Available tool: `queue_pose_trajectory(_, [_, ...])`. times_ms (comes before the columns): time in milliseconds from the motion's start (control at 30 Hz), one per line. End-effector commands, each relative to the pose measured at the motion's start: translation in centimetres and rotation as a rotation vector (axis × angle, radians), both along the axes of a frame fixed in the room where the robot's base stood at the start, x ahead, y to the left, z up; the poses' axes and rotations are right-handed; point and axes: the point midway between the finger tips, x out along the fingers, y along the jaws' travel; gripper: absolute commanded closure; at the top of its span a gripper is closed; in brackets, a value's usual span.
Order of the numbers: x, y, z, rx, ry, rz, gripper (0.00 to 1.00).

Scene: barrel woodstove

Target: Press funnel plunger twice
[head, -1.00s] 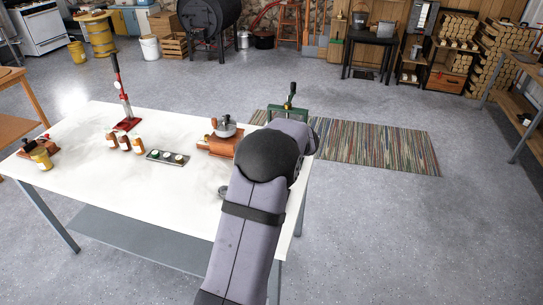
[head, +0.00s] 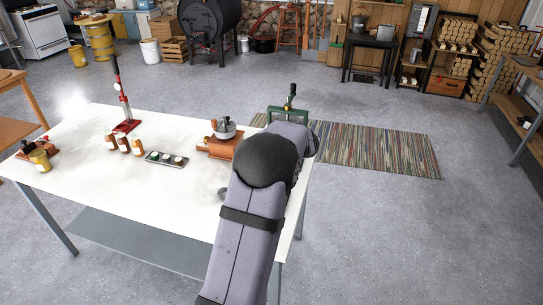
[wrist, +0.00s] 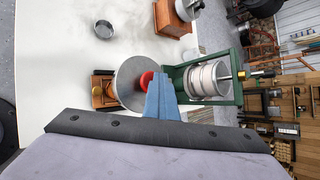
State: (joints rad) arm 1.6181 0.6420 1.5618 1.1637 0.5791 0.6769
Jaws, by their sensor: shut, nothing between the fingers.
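In the wrist view a wide grey disc, apparently the funnel (wrist: 128,84), stands on a small wooden base (wrist: 103,90) with a brass-coloured part. A red part, perhaps the plunger (wrist: 147,78), shows at its middle. My gripper (wrist: 160,82) is shut and empty, its blue fingers overlapping the disc's right side and the edge of the red part. I cannot tell whether they touch. In the head view my arm hides the funnel and the fingertips.
A green frame with a ribbed drum (wrist: 207,79) stands close right of the fingers. A metal dish (wrist: 104,29) and a wooden box with a metal top (head: 222,140) are nearby on the white table (head: 75,185). Several small bottles and a red-based lever press (head: 126,125) stand farther left.

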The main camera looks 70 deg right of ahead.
Motion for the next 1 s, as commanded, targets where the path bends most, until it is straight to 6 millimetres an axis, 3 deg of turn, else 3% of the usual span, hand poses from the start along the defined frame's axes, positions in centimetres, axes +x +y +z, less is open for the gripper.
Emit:
queue_pose_trajectory(33, [0.0, 1.3, -3.1, 0.055, 0.013, 0.010, 1.00])
queue_pose_trajectory(233, [0.0, 1.3, -2.9, 0.054, 0.012, 0.010, 1.00])
queue_pose_trajectory(1000, [0.1, 1.3, 3.4, 0.051, 0.007, 0.011, 1.00])
